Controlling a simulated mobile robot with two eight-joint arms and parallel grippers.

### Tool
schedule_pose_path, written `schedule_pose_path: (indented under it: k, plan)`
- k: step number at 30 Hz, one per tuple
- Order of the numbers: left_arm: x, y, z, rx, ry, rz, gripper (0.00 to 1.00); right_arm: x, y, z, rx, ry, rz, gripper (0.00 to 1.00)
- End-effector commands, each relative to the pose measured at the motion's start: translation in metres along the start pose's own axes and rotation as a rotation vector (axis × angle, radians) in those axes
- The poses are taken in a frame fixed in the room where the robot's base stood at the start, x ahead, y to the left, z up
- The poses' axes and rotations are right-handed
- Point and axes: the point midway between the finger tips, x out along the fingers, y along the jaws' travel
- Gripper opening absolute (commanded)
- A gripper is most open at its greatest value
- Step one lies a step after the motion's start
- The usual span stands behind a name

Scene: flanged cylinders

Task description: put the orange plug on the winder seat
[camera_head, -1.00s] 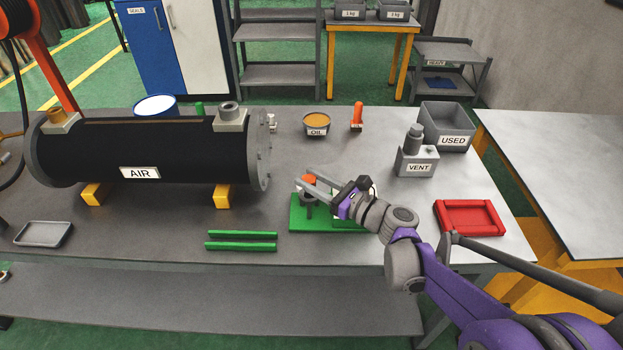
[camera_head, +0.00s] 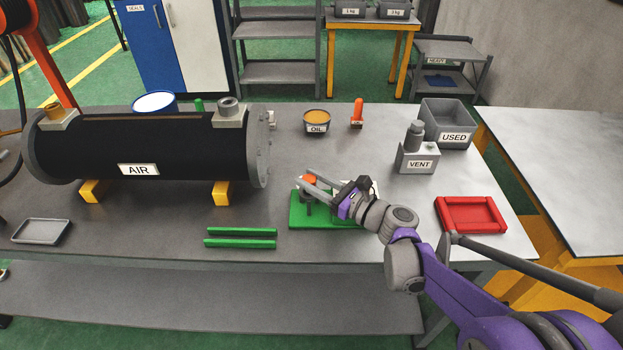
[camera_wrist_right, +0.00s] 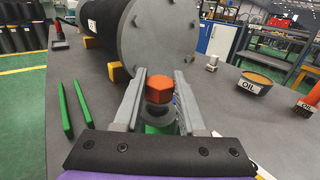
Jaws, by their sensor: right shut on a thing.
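The orange plug (camera_head: 310,178) has a hexagonal head. In the right wrist view the plug (camera_wrist_right: 159,90) sits between the fingertips, above a dark grey round collar (camera_wrist_right: 158,113). My right gripper (camera_head: 301,179) is shut on the plug, over the left part of the green plate (camera_head: 299,222). A dark post (camera_head: 308,208) stands on the plate below the fingers. I cannot tell whether the plug rests on the post or is clear of it. I cannot single out the winder seat by name. My left gripper is not in view.
The black AIR cylinder (camera_head: 190,138) with end flanges lies at the left on yellow blocks. Green rails (camera_head: 240,238) lie left of the plate. An oil bowl (camera_head: 317,120), VENT block (camera_head: 416,160), USED bin (camera_head: 450,115) and red tray (camera_head: 470,200) stand around the bench.

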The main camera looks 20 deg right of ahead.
Motion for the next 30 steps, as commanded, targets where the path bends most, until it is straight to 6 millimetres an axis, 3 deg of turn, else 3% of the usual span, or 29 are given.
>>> schedule_pose_path:
  k: [20,21,26,30]
  plan:
    - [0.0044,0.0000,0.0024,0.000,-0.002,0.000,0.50,0.0001,0.0000,-0.0063,0.000,0.000,0.000,0.00]
    - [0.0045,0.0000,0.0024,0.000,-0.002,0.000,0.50,0.0001,0.0000,-0.0063,0.000,0.000,0.000,0.46]
    - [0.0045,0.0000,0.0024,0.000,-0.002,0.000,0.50,0.0001,0.0000,-0.0063,0.000,0.000,0.000,0.74]
    - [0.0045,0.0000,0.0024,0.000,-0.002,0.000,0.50,0.0000,0.0000,-0.0063,0.000,0.000,0.000,0.75]
